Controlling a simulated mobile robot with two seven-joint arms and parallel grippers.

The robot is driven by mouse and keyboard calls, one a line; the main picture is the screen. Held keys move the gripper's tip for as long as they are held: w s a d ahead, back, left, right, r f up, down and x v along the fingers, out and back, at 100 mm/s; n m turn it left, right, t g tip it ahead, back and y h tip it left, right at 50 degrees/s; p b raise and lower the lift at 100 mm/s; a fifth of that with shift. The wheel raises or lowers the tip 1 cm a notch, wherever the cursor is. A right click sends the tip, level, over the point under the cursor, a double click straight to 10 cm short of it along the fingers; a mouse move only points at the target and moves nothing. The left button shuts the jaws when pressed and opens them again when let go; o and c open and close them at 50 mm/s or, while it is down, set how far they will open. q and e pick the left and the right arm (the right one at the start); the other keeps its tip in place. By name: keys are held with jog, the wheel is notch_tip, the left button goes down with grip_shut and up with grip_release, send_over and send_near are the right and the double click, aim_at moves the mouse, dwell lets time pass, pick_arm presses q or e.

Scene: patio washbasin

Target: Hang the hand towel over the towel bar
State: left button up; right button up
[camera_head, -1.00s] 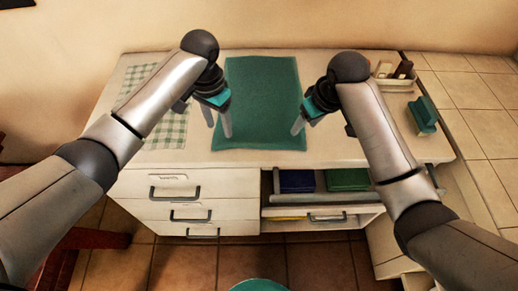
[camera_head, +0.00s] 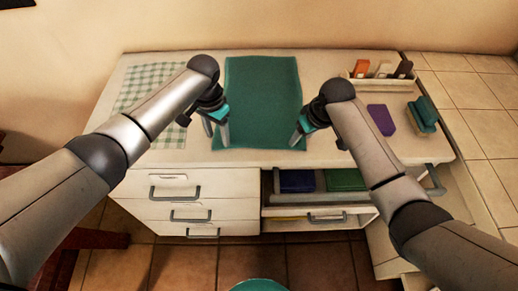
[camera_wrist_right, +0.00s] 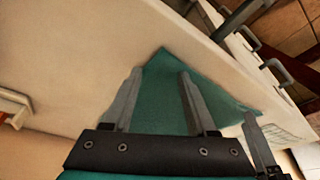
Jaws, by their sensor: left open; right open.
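The teal-green hand towel (camera_head: 262,95) lies flat on the counter, its near edge close to the counter's front edge. My left gripper (camera_head: 217,140) is open at the towel's near left corner. My right gripper (camera_head: 298,138) is open at its near right corner. In the right wrist view, the towel (camera_wrist_right: 160,100) shows between and beyond the open fingers of my right gripper (camera_wrist_right: 160,72); I cannot tell whether they touch it. A grey bar (camera_head: 320,198), seemingly the towel bar, runs along the counter's front right. My right arm hides part of it.
A checkered cloth (camera_head: 160,80) lies left of the towel. At right are a purple block (camera_head: 381,119), a teal block (camera_head: 424,112) and a holder (camera_head: 380,85) with upright items. An open drawer (camera_head: 345,218) holds folded cloths below the counter; closed drawers (camera_head: 190,195) are at left.

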pick_arm(q)
jog(key=shift+f, duration=0.2)
pick_arm(e)
jog(key=shift+f, duration=0.3)
pick_arm(q)
jog(key=shift+c, duration=1)
pick_arm(e)
jog(key=shift+c, duration=1)
pick_arm(q)
jog(key=shift+a, duration=0.1)
jog(key=c, duration=0.7)
pick_arm(e)
jog(key=shift+s+d+f, duration=0.1)
jog(key=shift+d, duration=0.05)
jog(key=c, duration=0.7)
pick_arm(q)
grip_shut()
pick_arm(e)
grip_shut()
pick_arm(q)
jog(key=shift+a, duration=0.1)
pick_arm(e)
jog(key=shift+d, duration=0.1)
pick_arm(q)
jog(key=shift+r, duration=0.15)
